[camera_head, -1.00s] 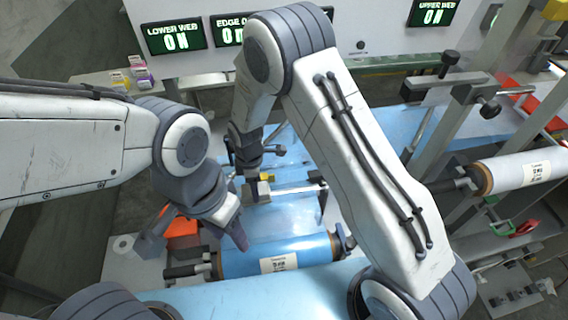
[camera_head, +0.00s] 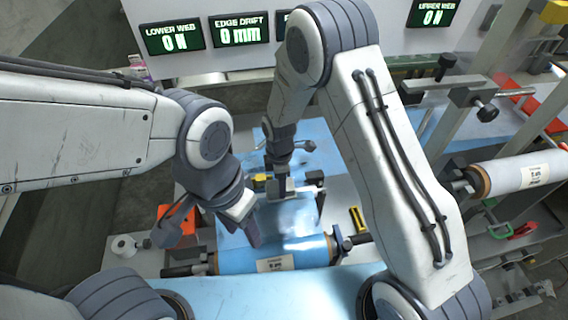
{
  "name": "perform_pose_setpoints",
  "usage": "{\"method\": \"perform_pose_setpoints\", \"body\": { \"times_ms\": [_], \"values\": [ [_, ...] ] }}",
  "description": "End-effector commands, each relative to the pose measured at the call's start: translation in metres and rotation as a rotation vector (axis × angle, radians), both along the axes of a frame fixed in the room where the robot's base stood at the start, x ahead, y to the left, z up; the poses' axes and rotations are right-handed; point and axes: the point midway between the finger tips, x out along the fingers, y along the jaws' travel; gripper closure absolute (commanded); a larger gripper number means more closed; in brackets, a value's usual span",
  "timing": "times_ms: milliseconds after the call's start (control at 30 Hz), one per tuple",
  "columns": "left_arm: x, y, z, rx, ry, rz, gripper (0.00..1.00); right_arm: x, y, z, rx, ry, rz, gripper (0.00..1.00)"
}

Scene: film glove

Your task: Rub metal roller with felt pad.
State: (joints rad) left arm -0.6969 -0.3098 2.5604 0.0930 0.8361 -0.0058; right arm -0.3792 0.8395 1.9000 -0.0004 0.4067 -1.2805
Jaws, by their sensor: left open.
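My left gripper (camera_head: 212,232) hangs open and empty above the left part of the blue film, just behind the labelled blue film roll (camera_head: 235,261). My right gripper (camera_head: 282,184) points down at a pale metal roller bar (camera_head: 308,190) that crosses the blue film. It is small and dark there, and I cannot tell whether its jaws are open or shut, or touch the bar. A small yellow piece (camera_head: 260,181) shows just left of it; I cannot tell whether this is a fixture. I cannot make out a felt pad for certain.
A white film roll (camera_head: 512,173) is mounted at the right. An orange-red bin (camera_head: 172,219) and a small white spool (camera_head: 124,246) lie at the left. A yellow-black item (camera_head: 357,218) lies right of the film. Display panels (camera_head: 240,30) line the back.

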Motion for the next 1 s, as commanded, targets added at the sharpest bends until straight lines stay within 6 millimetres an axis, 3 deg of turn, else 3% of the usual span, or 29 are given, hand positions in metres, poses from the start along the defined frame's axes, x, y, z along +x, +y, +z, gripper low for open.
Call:
{"method": "perform_pose_setpoints", "body": {
  "times_ms": [33,67,600,1000],
  "values": [
    [0.000,0.000,0.009,0.000,0.000,-0.001,0.50,0.002,0.002,0.021,0.003,-0.008,0.001,0.91],
    [0.000,0.000,0.011,-0.001,-0.001,-0.001,0.50,0.001,0.002,0.026,0.003,-0.007,0.002,0.91],
    [0.000,0.000,0.046,-0.001,-0.001,-0.001,0.50,0.001,0.005,0.072,0.002,-0.005,0.006,0.91],
    [0.000,0.000,0.050,-0.001,-0.001,0.000,0.50,0.001,0.005,0.079,0.002,-0.005,0.007,0.91]
  ]
}}
